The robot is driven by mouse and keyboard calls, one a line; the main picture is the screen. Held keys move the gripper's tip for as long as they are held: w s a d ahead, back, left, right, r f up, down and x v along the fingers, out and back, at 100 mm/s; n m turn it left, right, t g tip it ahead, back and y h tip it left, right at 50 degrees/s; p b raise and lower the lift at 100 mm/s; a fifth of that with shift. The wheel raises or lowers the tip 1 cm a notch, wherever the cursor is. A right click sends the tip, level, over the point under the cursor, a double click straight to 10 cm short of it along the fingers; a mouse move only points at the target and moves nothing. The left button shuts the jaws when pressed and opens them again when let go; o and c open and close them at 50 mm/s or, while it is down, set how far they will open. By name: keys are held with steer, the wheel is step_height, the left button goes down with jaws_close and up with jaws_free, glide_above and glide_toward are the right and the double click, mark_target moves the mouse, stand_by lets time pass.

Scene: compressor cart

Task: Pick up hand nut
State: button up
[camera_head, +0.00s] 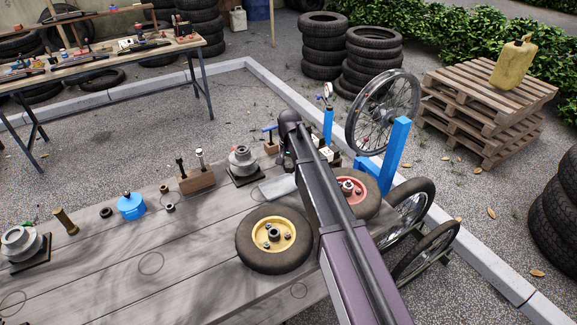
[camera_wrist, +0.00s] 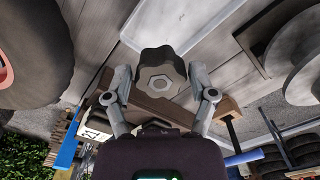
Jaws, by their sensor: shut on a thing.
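The hand nut (camera_wrist: 160,62) is a dark, lobed knob with a pale hexagonal centre, seen in the wrist view. My gripper (camera_wrist: 159,84) is shut on it, with one grey finger on each side. In the head view, my arm hides most of the gripper and the nut. From that view I cannot tell how high the nut is above the table (camera_head: 200,245).
A wheel with a yellow hub (camera_head: 259,231) and one with a red hub (camera_head: 347,187) flank my arm. A grey stepped part (camera_head: 242,160), wooden block (camera_head: 196,180) and blue cap (camera_head: 131,207) stand left. A blue post (camera_head: 397,145) rises at right. The table's front left is mostly clear.

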mark_target(289, 164)
steer(key=shift+r+p, duration=1.2)
steer(key=shift+r, duration=0.35)
steer(key=shift+a, duration=0.1)
